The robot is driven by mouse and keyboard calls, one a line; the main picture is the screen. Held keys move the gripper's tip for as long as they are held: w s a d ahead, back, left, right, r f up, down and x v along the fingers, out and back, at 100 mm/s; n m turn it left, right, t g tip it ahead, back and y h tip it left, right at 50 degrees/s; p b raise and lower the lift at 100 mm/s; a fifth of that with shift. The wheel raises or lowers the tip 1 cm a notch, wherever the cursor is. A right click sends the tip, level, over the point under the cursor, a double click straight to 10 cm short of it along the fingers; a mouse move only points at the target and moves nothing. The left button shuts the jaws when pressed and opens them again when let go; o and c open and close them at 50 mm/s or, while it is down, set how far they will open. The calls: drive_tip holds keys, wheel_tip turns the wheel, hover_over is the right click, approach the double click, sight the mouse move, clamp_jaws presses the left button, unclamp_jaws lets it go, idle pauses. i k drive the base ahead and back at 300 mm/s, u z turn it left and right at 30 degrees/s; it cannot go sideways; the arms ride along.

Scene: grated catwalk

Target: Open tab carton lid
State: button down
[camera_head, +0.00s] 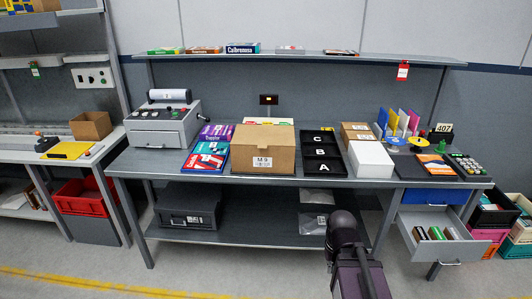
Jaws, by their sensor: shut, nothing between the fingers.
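A brown cardboard carton (263,158) with a white label reading M 9 stands upright on the grey workbench, left of the black tray. It is the largest carton here. A dark arm link of mine rises at the lower middle, in front of the bench and right of the carton. My gripper itself does not show. Nothing of my arm touches the carton.
A black tray (321,152) marked A, B, C and a white box (370,160) stand right of the carton. Flat colourful boxes (206,157) lie on its left. A shelf (300,57) spans above. An open drawer (440,238) juts out at right.

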sight(261, 135)
drive_tip(key=i, duration=0.85)
